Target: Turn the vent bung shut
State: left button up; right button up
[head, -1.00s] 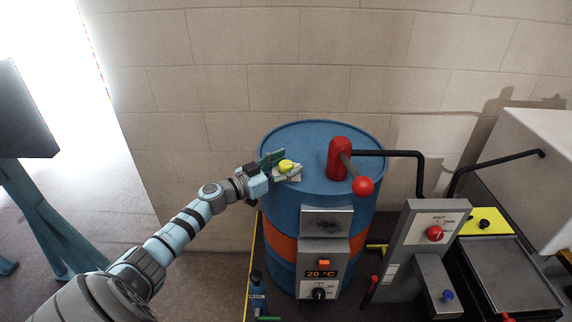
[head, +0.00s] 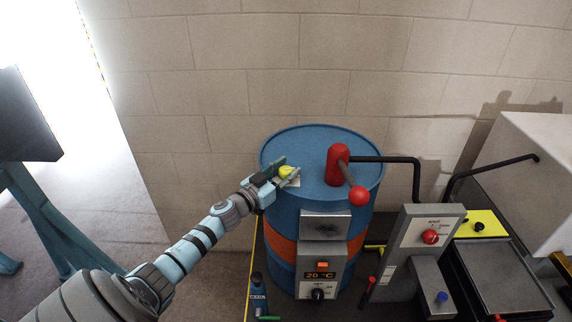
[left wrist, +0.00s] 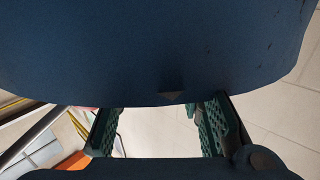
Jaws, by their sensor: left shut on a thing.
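The vent bung (head: 287,172) is a small yellow cap on the top of the blue drum (head: 312,146), near its left edge. A pale label lies just beside it. My left gripper (head: 290,168) reaches in from the lower left and is shut on the bung, with a green finger on either side. In the left wrist view the green fingers (left wrist: 160,128) stand apart in front of a large dark blue surface (left wrist: 160,45); I cannot make out the bung there. My right gripper is not in view.
A red pump (head: 338,165) with a red-knobbed lever (head: 359,196) stands on the drum, right of my gripper. A black pipe (head: 400,160) runs right from it. A heater panel (head: 321,270) reading 20 °C is on the drum's front. A grey control panel (head: 428,240) stands at right.

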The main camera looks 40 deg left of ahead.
pick_arm(q)
jog(key=shift+d+r+n+y, duration=0.1)
jog(key=shift+n+y, duration=0.3)
jog(key=shift+y, duration=0.2)
jog(key=n+y+b, duration=0.2)
jog(key=y+b, duration=0.1)
jog(key=n+y+b, duration=0.1)
jog(key=y+b, duration=0.1)
jog(key=shift+f+g, duration=0.35)
jog(key=shift+g, duration=0.05)
jog(key=shift+r+n+g+y+b, duration=0.1)
jog(key=shift+n+g+y+b, duration=0.8)
jog(key=shift+n+y+b, duration=0.75)
jog(key=shift+m, duration=0.25)
jog(key=o, duration=1.2)
jog(key=shift+r, duration=0.1)
